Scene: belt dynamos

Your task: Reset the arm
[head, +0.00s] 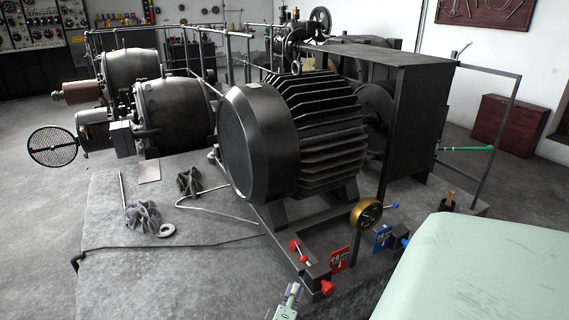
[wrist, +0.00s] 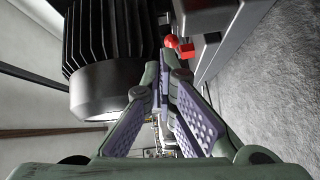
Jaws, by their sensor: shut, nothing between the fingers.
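My gripper (wrist: 164,82) fills the lower middle of the wrist view. Its two green fingers with purple pads come together at the tips, with nothing held between them. In the head view only a small part of it (head: 288,302) shows at the bottom edge, near the red lever block. The rest of my arm is mostly out of view. In the wrist view the ribbed motor (wrist: 105,60) is beyond the fingers on the left, and a red knob (wrist: 172,42) shows just past the fingertips; I cannot tell the gap to it.
The black ribbed motor (head: 320,135) stands on a stone plinth (head: 180,280). Loose finned parts (head: 143,216) lie left. Grey floor (head: 40,230) is open at left.

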